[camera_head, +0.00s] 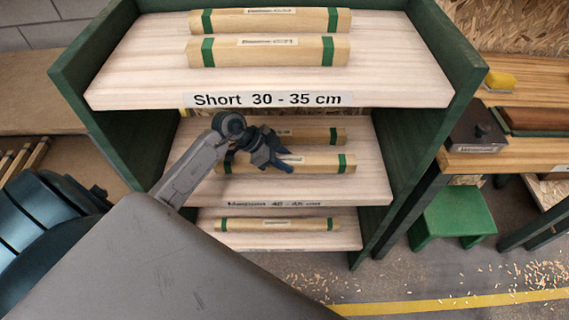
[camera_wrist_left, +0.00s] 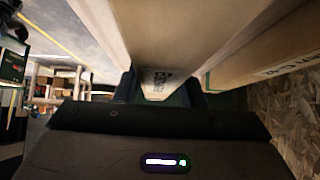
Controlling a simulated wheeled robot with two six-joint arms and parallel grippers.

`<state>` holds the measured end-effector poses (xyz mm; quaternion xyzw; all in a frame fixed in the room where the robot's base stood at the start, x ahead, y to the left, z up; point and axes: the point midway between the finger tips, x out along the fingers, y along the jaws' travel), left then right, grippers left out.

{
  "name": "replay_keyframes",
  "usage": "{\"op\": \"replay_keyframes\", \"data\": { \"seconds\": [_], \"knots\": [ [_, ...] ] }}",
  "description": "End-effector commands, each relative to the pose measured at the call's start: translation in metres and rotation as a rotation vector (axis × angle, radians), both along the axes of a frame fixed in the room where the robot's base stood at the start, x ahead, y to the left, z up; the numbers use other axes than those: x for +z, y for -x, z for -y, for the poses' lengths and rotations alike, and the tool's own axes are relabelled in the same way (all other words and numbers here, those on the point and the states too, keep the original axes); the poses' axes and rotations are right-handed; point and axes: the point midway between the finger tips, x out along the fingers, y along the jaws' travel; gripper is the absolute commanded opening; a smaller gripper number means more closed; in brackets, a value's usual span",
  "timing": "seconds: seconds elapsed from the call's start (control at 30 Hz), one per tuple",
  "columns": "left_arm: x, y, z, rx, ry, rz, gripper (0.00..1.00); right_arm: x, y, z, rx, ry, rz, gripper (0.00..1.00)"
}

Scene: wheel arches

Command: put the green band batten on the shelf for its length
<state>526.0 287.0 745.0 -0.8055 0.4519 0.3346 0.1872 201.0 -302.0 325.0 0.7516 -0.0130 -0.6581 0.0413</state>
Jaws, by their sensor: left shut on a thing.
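A green shelf unit has pale boards; the top board (camera_head: 400,80) is labelled "Short 30 - 35 cm" and the middle board (camera_head: 370,180) has a partly legible label reading about "Medium 40 - 45 cm". My left gripper (camera_head: 272,158) is at the middle level, shut on a wooden batten with green bands (camera_head: 315,163). That batten lies along the front part of the middle board; whether it touches the board I cannot tell. In the left wrist view the batten (camera_wrist_left: 158,82) sits between the fingers (camera_wrist_left: 160,92). Another green-banded batten (camera_head: 322,135) lies behind it. My right gripper is out of view.
Two green-banded battens (camera_head: 270,20) (camera_head: 265,51) lie on the top board and one (camera_head: 277,225) on the bottom board (camera_head: 345,238). The top board is close above my left gripper. A workbench (camera_head: 520,155) and green stool (camera_head: 452,218) stand at the right.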

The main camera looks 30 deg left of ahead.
Motion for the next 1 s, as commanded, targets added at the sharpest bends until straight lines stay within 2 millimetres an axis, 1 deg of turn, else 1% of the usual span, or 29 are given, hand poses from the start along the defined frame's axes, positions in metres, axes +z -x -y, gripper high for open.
{"op": "replay_keyframes", "data": {
  "seconds": [0.03, 0.1, 0.17, 0.5, 0.53, 0.6, 0.63, 0.83, 0.97, 1.0],
  "knots": [
    [-0.009, 0.0, 0.001, 0.001, 0.004, -0.003, 0.0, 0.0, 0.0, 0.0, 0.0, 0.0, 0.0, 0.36],
    [-0.019, 0.0, 0.001, 0.001, 0.003, -0.003, 0.0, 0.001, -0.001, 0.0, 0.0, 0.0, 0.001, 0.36],
    [-0.024, 0.0, 0.0, 0.001, 0.001, -0.002, 0.0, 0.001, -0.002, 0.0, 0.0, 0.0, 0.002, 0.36],
    [-0.027, 0.0, 0.0, 0.001, 0.001, 0.0, 0.0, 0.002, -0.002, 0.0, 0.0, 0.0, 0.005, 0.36],
    [-0.028, 0.0, 0.0, 0.001, 0.0, -0.001, 0.42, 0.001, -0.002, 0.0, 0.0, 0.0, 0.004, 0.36],
    [-0.028, 0.0, 0.0, 0.001, 0.0, -0.001, 0.56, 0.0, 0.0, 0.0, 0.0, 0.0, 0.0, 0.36],
    [-0.028, 0.0, 0.0, 0.001, 0.0, -0.001, 0.58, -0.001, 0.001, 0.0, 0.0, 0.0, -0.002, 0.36],
    [-0.027, 0.0, 0.0, 0.001, 0.0, -0.001, 0.58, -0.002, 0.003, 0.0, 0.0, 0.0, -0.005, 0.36],
    [-0.025, 0.0, 0.0, 0.0, 0.0, 0.0, 0.58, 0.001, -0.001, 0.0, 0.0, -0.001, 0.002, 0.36],
    [-0.024, 0.001, 0.0, 0.001, 0.0, -0.001, 0.58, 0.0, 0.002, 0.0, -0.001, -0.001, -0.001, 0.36]
  ]
}}
